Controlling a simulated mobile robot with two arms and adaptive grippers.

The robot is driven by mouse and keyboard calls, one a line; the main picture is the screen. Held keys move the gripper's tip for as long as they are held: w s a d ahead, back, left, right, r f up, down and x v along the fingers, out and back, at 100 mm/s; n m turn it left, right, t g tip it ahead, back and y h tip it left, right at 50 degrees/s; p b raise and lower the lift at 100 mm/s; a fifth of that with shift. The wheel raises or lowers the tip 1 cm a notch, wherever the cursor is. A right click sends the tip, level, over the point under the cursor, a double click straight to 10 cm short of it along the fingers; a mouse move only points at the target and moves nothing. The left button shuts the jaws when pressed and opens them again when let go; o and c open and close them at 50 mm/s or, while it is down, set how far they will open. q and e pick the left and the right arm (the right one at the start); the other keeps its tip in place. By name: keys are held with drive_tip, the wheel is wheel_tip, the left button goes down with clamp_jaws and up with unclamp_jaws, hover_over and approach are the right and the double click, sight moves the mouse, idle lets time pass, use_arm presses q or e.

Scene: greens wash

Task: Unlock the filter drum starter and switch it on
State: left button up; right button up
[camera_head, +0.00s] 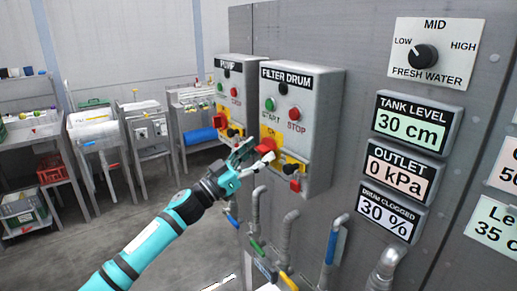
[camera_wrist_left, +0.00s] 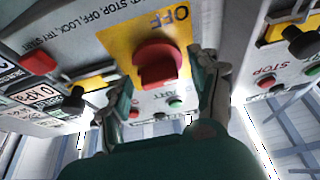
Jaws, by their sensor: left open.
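The grey FILTER DRUM starter box (camera_head: 318,130) is on the panel, with a green START button (camera_head: 269,104) and a red STOP button (camera_head: 295,113). Its red rotary handle (camera_head: 266,146) sits on a yellow plate marked OFF; the handle (camera_wrist_left: 158,65) also shows in the left wrist view, where the picture is upside down. Beside it are a yellow hasp (camera_wrist_left: 92,82), a black knob (camera_wrist_left: 74,101) and a red block (camera_wrist_left: 38,62), which may be a lock. My left gripper (camera_head: 252,153) is open, its fingers spread to either side of the handle; contact is unclear.
The similar PUMP box (camera_head: 232,75) stands left of the starter. Pipes with coloured valve levers (camera_head: 290,235) are below. Display signs such as TANK LEVEL (camera_head: 414,124) are right. Carts (camera_head: 95,130) stand along the left, with open floor in front.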

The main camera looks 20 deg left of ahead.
use_arm(q)
drive_tip(key=shift+w+d+r, duration=0.1)
drive_tip(key=shift+w+d, duration=0.05)
drive_tip(key=shift+w, duration=0.05)
drive_tip(key=c, duration=1)
drive_tip(key=shift+c, duration=0.2)
